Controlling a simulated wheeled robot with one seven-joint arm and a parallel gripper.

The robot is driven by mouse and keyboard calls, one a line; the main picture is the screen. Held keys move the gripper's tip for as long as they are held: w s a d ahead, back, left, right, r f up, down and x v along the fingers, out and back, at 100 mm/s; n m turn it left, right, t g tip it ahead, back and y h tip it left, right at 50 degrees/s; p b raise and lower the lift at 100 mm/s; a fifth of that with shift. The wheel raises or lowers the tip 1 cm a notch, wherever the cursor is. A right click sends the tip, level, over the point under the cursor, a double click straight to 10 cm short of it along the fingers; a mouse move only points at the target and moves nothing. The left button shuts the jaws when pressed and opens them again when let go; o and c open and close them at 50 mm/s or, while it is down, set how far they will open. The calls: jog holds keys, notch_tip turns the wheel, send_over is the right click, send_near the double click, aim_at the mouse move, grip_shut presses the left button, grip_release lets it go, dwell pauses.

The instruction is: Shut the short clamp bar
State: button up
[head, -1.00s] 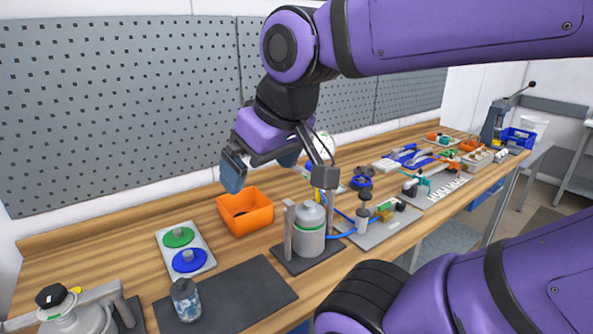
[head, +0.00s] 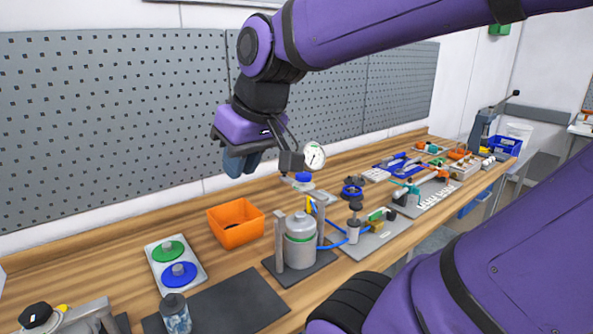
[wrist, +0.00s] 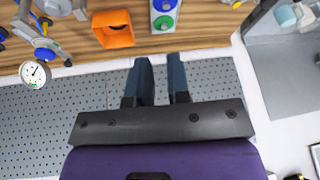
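My gripper (head: 243,163) is above the back of the bench, near the pegboard and away from the bench items. In the wrist view its two dark fingers (wrist: 161,62) are apart, with a narrow empty gap. A grey canister (head: 300,242) with a green band stands on a dark plate, with an upright grey bar (head: 280,242) beside it. At the lower left is a grey fixture with a black knob (head: 36,315) and a grey arm (head: 88,312), partly cut off by the frame. I cannot tell which bar is the short clamp bar.
An orange bin (head: 236,223) stands below my gripper. A plate with green and blue discs (head: 176,265), a jar (head: 175,312) and a dark mat (head: 232,303) are at the front left. A round gauge (head: 314,156) stands behind the canister. Tools crowd the bench's far right.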

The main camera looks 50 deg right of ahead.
jog(key=shift+m+y, duration=0.6)
jog(key=shift+m, duration=0.2)
jog(key=w+d, duration=0.8)
jog(key=w, duration=0.1)
jog(key=shift+d+f, duration=0.2)
grip_shut()
jog(key=w+d+f+m+t, duration=0.1)
jog(key=w+d+f, duration=0.15)
jog(key=d, duration=0.75)
jog(key=w+d+f+m+t, duration=0.15)
jog(key=d+f, duration=0.25)
jog(key=d, duration=0.7)
jog(key=w+d+f+m, duration=0.15)
jog(key=d+f, duration=0.25)
jog(key=d, duration=0.6)
jog(key=x, duration=0.9)
jog(key=shift+f, duration=0.25)
jog(key=shift+a, duration=0.15)
